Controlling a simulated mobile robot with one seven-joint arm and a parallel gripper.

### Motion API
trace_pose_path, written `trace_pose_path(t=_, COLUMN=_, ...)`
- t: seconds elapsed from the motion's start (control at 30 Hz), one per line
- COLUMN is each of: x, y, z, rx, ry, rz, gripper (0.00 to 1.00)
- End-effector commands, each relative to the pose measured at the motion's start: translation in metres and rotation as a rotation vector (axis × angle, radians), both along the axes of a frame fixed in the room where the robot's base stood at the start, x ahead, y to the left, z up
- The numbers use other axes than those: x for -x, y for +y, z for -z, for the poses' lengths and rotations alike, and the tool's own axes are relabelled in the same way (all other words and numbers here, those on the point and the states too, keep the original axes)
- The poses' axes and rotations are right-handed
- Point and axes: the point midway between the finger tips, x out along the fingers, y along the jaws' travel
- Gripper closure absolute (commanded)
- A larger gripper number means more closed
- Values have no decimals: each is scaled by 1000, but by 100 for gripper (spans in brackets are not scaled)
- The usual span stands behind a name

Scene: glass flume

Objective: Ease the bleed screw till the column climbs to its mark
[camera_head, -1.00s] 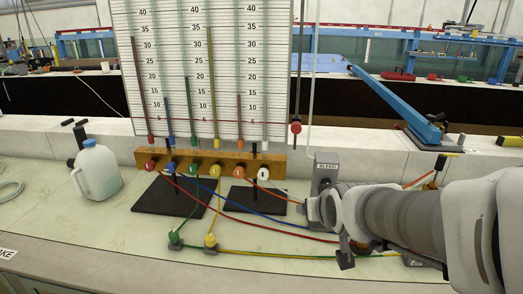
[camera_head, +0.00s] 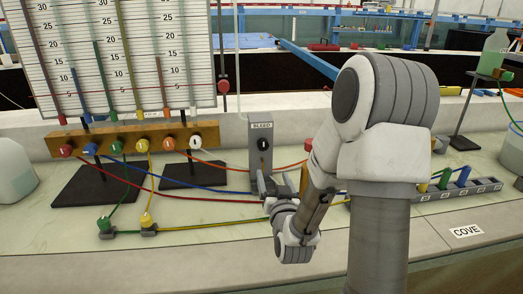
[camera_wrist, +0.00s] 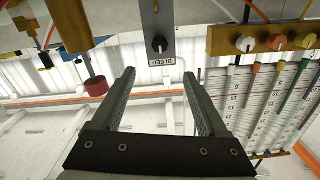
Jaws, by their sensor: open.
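The grey bleed box (camera_head: 258,166), labelled BLEED, stands right of the gauge board with a black, white-marked bleed screw knob (camera_head: 263,144) on its face. The knob also shows in the wrist view (camera_wrist: 159,44), beyond and between my fingertips. My gripper (camera_head: 271,183) is open and empty in front of the box, below the knob; a gap to the knob seems to remain. It also shows in the wrist view (camera_wrist: 158,74). The white gauge board (camera_head: 199,60) carries several coloured columns of differing heights.
A wooden rail (camera_head: 130,139) with coloured knobs sits below the board. Coloured tubes cross the bench near my gripper. A red knob (camera_head: 223,86) hangs on a rod beside the board. A labelled grey rack (camera_head: 455,190) stands right.

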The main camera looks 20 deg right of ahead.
Motion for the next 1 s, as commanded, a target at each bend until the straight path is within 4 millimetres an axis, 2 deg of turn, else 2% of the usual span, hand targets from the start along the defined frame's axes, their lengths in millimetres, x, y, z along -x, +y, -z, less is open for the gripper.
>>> trace_pose_path(t=0.17, x=-17, y=-4, z=-1, rx=-1, ry=-5, rz=1, gripper=24)
trace_pose_path(t=0.7, x=-115, y=-24, z=-1, rx=0, ry=-5, rz=2, gripper=24)
trace_pose_path(t=1.0, x=-157, y=-32, z=0, rx=0, ry=-3, rz=1, gripper=24)
